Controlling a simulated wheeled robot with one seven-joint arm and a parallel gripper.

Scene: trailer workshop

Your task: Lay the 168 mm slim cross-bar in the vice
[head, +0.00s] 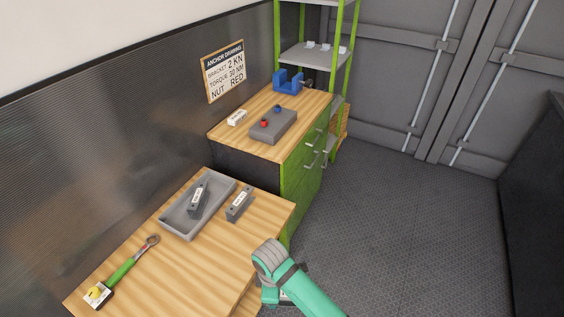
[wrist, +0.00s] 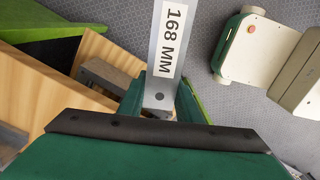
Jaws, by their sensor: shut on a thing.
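The 168 mm slim cross-bar (wrist: 168,45) is a pale grey flat bar with a white "168 MM" label and a hole near its held end. My gripper (wrist: 160,104) is shut on that end, and the bar sticks out beyond the fingers. In the head view my gripper (head: 268,294) is low, at the near bench's right edge, and mostly hidden by my arm. The blue vice (head: 289,82) stands at the back of the far green cabinet's wooden top, well away from my gripper. Its jaw gap looks empty from here.
The near bench holds a grey tray (head: 168,226) with a dark labelled bar inside, another labelled bar (head: 240,203) and a green-handled wrench (head: 128,262). A grey block with red and blue knobs (head: 285,126) and a white box (head: 237,117) sit before the vice. Floor to the right is clear.

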